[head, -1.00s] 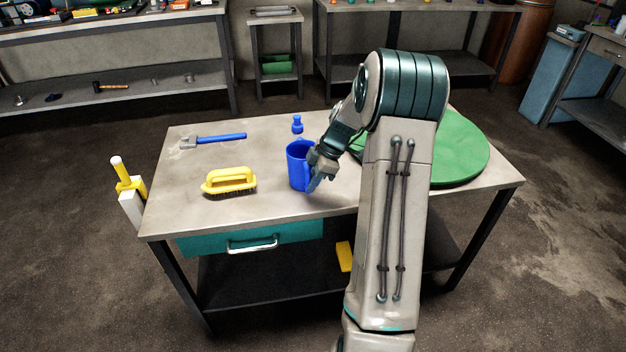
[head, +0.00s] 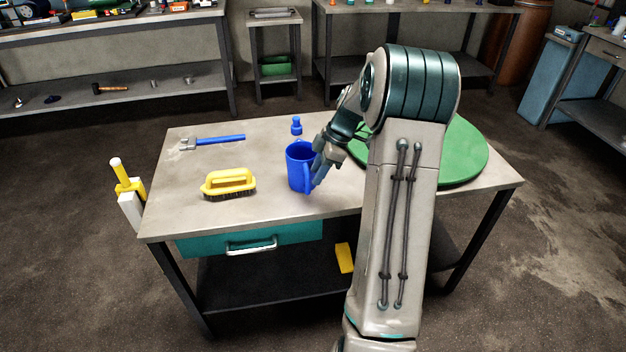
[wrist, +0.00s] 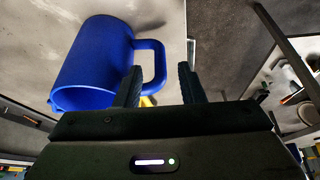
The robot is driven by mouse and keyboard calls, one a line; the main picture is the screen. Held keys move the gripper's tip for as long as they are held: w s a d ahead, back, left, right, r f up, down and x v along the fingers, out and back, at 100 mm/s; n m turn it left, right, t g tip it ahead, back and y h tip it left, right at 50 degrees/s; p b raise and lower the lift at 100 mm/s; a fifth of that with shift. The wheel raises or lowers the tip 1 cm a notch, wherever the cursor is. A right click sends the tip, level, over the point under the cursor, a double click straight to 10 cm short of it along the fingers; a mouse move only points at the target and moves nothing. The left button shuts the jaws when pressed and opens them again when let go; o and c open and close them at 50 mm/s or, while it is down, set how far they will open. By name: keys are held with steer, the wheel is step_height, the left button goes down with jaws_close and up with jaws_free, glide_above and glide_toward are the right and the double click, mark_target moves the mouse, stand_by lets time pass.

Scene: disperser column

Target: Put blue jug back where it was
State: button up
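The blue jug (head: 297,167) stands upright on the workbench top, near the middle. It fills the left of the wrist view (wrist: 95,62), with its handle (wrist: 158,62) towards my gripper. My gripper (head: 319,172) is just right of the jug in the head view, by its handle side. In the wrist view my gripper's two fingers (wrist: 160,84) are apart with a clear gap between them. The left finger overlaps the lower part of the handle in that view; I cannot tell whether it touches.
On the workbench (head: 270,205) are a yellow brush (head: 230,183), a blue-handled hammer-like tool (head: 215,140), a small blue bottle (head: 296,126) behind the jug and a green disc (head: 465,150) at right. The bench top between brush and jug is clear.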

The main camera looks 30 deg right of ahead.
steer(key=v, duration=0.7)
steer(key=s+a+r+m+h, duration=0.1)
steer(key=s+a+r+m, duration=0.2)
steer(key=a, duration=0.4)
steer(key=s+a+m+h, duration=0.1)
steer(key=s+a+m, duration=0.4)
steer(key=s, duration=0.5)
steer(key=s+a+m+h, duration=0.2)
steer(key=s+a+m, duration=0.3)
steer(key=s+a, duration=0.4)
steer(key=shift+s+f+m+t, duration=0.2)
steer(key=shift+s+m+t, duration=0.2)
steer(key=shift+s, duration=0.55)
